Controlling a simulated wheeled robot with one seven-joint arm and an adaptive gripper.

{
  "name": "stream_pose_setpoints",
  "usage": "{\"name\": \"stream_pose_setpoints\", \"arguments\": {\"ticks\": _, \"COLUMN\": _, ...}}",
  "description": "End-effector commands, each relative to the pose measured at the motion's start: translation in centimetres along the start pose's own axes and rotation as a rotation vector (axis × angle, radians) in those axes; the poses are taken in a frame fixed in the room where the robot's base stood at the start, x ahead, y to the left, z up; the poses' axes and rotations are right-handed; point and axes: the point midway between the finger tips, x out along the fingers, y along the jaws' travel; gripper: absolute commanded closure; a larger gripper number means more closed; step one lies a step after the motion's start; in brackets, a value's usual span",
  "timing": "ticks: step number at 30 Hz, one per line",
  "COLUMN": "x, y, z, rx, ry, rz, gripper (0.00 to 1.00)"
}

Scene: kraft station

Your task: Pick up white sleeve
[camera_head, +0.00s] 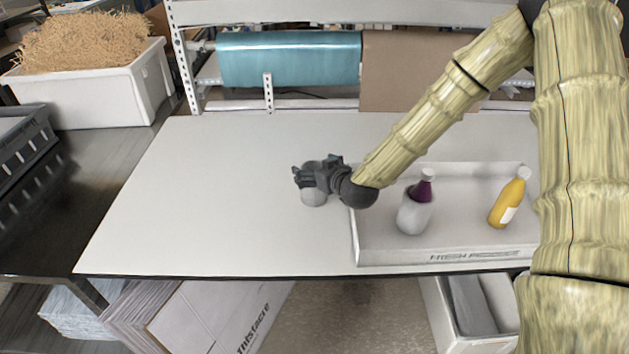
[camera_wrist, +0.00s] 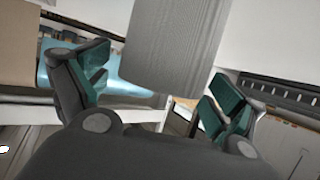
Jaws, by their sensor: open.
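A white sleeve (camera_head: 314,197), a plain pale cylinder, stands on the white table left of the tray, partly hidden behind my gripper (camera_head: 312,177). In the wrist view the sleeve (camera_wrist: 178,45) looks grey and ribbed, in the upper middle between the directions of the two fingers. My gripper (camera_wrist: 158,88) is open, its green-padded fingers spread apart with nothing between the pads. I cannot tell whether a finger touches the sleeve. A second pale sleeve (camera_head: 412,217) stands in the tray around a purple bottle (camera_head: 425,188).
The white tray (camera_head: 440,257) holds the sleeved purple bottle and a tilted yellow bottle (camera_head: 507,203). My arm passes over its back left corner. The table (camera_head: 200,210) is bare on the left. A blue roll (camera_head: 288,58) and brown sheet (camera_head: 410,75) are behind.

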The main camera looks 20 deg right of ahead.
Motion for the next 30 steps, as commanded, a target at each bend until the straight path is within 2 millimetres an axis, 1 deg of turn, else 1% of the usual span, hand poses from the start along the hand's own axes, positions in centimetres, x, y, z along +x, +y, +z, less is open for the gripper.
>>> {"name": "stream_pose_setpoints", "arguments": {"ticks": 3, "x": 0.41, "y": 0.02, "z": 0.02, "rx": 0.000, "ry": -0.001, "rz": 0.000, "gripper": 0.06}}
{"name": "stream_pose_setpoints", "arguments": {"ticks": 10, "x": 0.48, "y": 0.00, "z": 0.05, "rx": 0.000, "ry": 0.000, "rz": 0.000, "gripper": 0.06}}
{"name": "stream_pose_setpoints", "arguments": {"ticks": 11, "x": 0.48, "y": 0.00, "z": 0.05, "rx": 0.000, "ry": 0.000, "rz": 0.000, "gripper": 0.08}}
{"name": "stream_pose_setpoints", "arguments": {"ticks": 12, "x": 0.48, "y": 0.00, "z": 0.05, "rx": 0.000, "ry": 0.000, "rz": 0.000, "gripper": 0.15}}
{"name": "stream_pose_setpoints", "arguments": {"ticks": 14, "x": 0.47, "y": 0.00, "z": 0.05, "rx": 0.000, "ry": 0.000, "rz": 0.000, "gripper": 0.20}}
{"name": "stream_pose_setpoints", "arguments": {"ticks": 19, "x": 0.46, "y": 0.01, "z": 0.05, "rx": 0.000, "ry": 0.000, "rz": 0.000, "gripper": 0.39}}
{"name": "stream_pose_setpoints", "arguments": {"ticks": 30, "x": 0.44, "y": 0.01, "z": -0.02, "rx": 0.000, "ry": 0.000, "rz": 0.000, "gripper": 0.39}}
